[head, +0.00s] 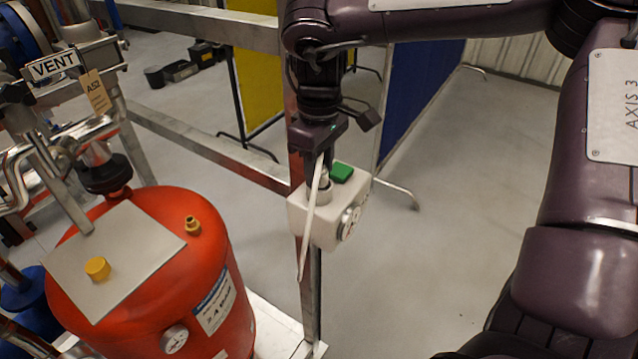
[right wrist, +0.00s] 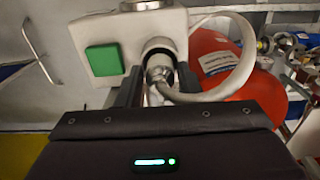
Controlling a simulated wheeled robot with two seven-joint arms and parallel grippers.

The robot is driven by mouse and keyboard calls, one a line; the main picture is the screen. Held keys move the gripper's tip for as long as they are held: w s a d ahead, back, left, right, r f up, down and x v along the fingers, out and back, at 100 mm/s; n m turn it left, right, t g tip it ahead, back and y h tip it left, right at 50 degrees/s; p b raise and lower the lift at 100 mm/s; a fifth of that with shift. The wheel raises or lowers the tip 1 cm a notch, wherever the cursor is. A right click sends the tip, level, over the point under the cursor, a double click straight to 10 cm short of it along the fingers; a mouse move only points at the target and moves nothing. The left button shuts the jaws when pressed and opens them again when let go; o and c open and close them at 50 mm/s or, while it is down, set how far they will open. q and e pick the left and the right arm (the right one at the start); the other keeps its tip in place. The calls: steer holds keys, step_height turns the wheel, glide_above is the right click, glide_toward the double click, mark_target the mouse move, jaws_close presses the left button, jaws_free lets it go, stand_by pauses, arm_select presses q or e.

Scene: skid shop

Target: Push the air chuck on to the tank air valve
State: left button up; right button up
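The air chuck (right wrist: 160,72) is a metal fitting with a dark collar at the white box (right wrist: 110,27); a pale hose (right wrist: 235,62) loops from it. My right gripper (right wrist: 160,80) has one finger on each side of the chuck; whether they press on it is unclear. In the head view the right gripper (head: 322,168) points down at the white box (head: 315,222), with the hose (head: 308,235) hanging across its front. A small brass valve (head: 192,226) stands on top of the red tank (head: 185,285), left of and apart from the gripper. My left gripper is out of view.
The white box has a green button (head: 342,172) and a gauge (head: 349,222) and sits at a metal post. A grey plate (head: 120,245) with a yellow cap (head: 97,268) lies on the tank. Pipes and a VENT sign (head: 54,66) stand at left.

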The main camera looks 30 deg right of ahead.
steer(key=c, duration=0.4)
steer(key=shift+o, duration=0.2)
steer(key=shift+r+p, duration=1.7)
steer(key=shift+r, duration=1.45)
steer(key=shift+f, duration=0.15)
steer(key=shift+f+b, duration=1.7)
steer(key=shift+f, duration=1.35)
steer(key=shift+r, duration=0.1)
